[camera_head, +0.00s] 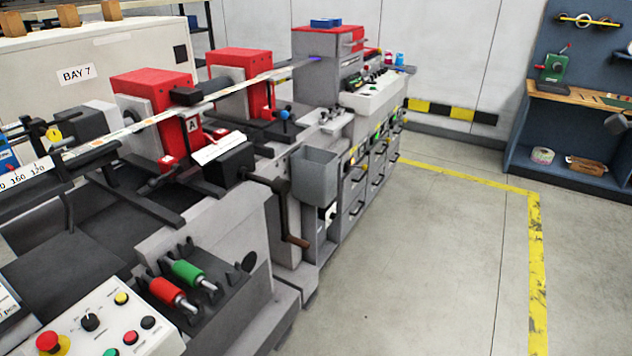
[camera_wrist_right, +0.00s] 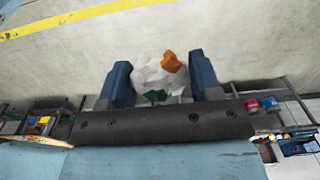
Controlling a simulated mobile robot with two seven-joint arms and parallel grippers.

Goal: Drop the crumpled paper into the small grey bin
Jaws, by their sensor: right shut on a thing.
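The small grey bin (camera_head: 315,178) is an open-topped box on the side of the machine, near the middle of the head view. Its inside bottom is hidden. My right gripper (camera_wrist_right: 161,80) shows in the right wrist view, its two blue fingers shut on the crumpled paper (camera_wrist_right: 150,74). The paper is white with an orange patch and a dark green patch. Pale floor shows behind it. The bin cannot be made out in the wrist view. My left gripper is not in view.
The label rewinder (camera_head: 220,225) fills the left, with red units (camera_head: 155,85), a brown-handled crank (camera_head: 295,241) below the bin, and a control panel (camera_head: 105,325). Open floor (camera_head: 430,260) with a yellow line lies to the right. A blue shelf unit (camera_head: 560,130) stands at the far right.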

